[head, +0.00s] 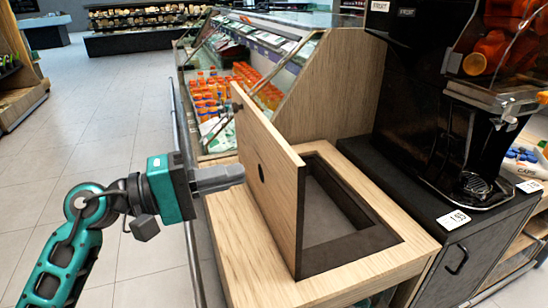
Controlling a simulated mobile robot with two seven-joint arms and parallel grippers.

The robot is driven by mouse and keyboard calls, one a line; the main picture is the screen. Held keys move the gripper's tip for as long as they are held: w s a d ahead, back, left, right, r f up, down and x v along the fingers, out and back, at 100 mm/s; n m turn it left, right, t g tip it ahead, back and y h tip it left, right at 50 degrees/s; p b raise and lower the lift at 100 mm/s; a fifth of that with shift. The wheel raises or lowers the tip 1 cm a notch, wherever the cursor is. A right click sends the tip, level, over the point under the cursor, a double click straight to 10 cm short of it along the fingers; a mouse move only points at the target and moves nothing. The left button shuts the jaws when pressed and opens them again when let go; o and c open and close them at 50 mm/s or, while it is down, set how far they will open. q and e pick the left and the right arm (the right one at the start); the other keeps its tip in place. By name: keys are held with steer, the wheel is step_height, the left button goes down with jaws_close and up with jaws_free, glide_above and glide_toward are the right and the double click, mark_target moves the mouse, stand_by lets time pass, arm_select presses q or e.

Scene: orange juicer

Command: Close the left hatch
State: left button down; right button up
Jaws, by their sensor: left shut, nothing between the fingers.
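The opening has a dark rim and a grey floor inside. My left gripper (240,175) is shut and empty. My right gripper is not in view.
A black juicer (430,90) with oranges stands on a dark cabinet to the right, with a price tag (453,219) in front. A display case (220,85) with bottles is behind the hatch. A metal rail (185,150) runs along the counter's left. Tiled floor (95,145) at left is free.

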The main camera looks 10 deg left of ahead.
mark_target(292, 161)
arm_select(q)
steer(key=p+x, duration=0.1)
steer(key=x, duration=0.6)
steer(key=shift+p, duration=0.3)
steer(key=shift+w+d, duration=0.2)
steer(key=shift+d, duration=0.1)
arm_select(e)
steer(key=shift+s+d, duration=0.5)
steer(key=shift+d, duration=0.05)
